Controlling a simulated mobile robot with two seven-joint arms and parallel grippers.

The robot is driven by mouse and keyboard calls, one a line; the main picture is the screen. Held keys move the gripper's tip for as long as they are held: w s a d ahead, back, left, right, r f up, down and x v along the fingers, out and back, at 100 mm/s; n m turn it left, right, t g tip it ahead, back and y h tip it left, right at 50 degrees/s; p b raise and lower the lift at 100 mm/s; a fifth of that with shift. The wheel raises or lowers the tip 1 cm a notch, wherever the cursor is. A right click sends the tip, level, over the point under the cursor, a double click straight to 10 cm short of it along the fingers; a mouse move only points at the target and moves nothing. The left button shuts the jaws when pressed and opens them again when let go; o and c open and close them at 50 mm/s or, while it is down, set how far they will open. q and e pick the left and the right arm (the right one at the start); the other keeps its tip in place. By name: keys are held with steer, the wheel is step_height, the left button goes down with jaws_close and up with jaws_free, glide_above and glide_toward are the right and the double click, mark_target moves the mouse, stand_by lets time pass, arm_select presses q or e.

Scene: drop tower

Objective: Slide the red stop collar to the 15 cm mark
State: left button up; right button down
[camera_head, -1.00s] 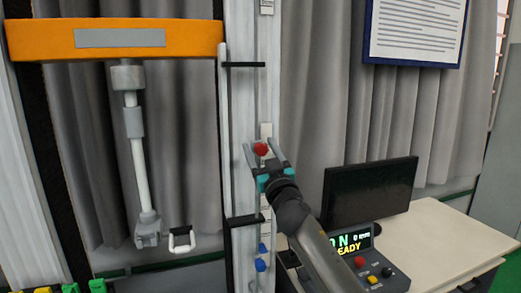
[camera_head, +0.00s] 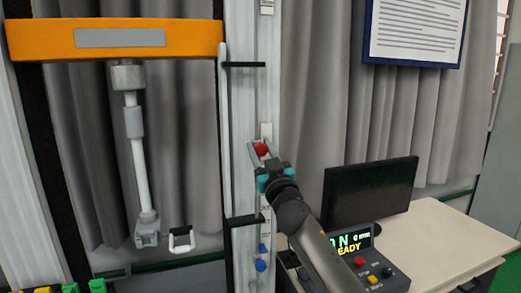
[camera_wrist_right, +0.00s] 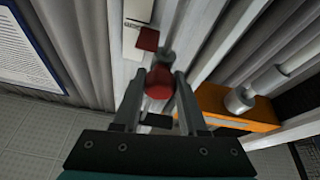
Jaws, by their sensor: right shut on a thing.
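The red stop collar (camera_head: 261,149) sits on the pale vertical rail (camera_head: 268,95), about halfway up the head view. My right gripper (camera_head: 262,151) reaches up to it from the lower right and is shut on its red knob. In the right wrist view the red knob (camera_wrist_right: 159,82) lies between the two fingers (camera_wrist_right: 158,95), with a second red part (camera_wrist_right: 148,39) just beyond it on the rail. White scale labels (camera_head: 266,130) show on the rail, but their marks are too small to read. My left gripper is out of view.
Two black brackets (camera_head: 245,220) stick out left of the rail. An orange crosshead (camera_head: 190,38) with a hanging grey rod is at left. A control box (camera_head: 375,270) and black monitor (camera_head: 370,193) stand on the table at right.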

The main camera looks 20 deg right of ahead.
steer(key=shift+f, duration=0.1)
stand_by(0.6)
step_height(320, 180, down, 5)
steer(key=b, duration=0.4)
steer(key=shift+c, duration=2.3)
jaws_free()
steer(key=b+v, duration=0.1)
steer(key=v, duration=1.4)
steer(key=shift+s, duration=0.15)
